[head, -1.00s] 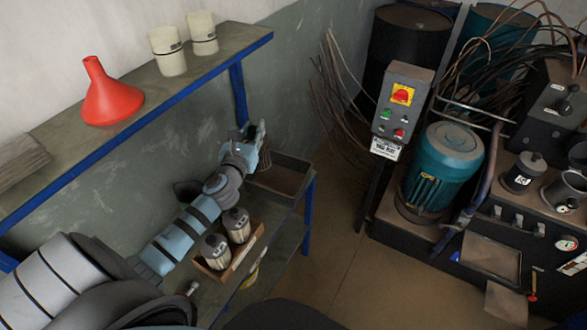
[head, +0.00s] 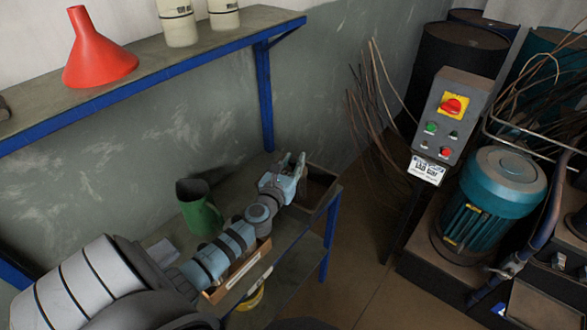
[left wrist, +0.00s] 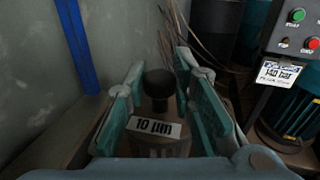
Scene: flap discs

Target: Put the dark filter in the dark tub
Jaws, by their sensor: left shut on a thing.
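My left gripper (head: 291,164) is shut on a filter. In the left wrist view the filter (left wrist: 158,125) stands between the two fingers (left wrist: 160,100), with a black knob on top and a white label reading "10 µm". In the head view the gripper hides the filter. The dark tub (head: 326,194) is an open box at the right end of the lower shelf. The gripper is at the tub's left side in the picture; its height above the tub is hard to tell. My right gripper is not in view.
A green jug (head: 199,208) stands on the bench behind my left arm. A low cardboard box (head: 262,249) is mostly hidden by that arm. A blue post (head: 265,95) rises behind the gripper. A red funnel (head: 98,52) and pale canisters (head: 178,24) stand on the upper shelf.

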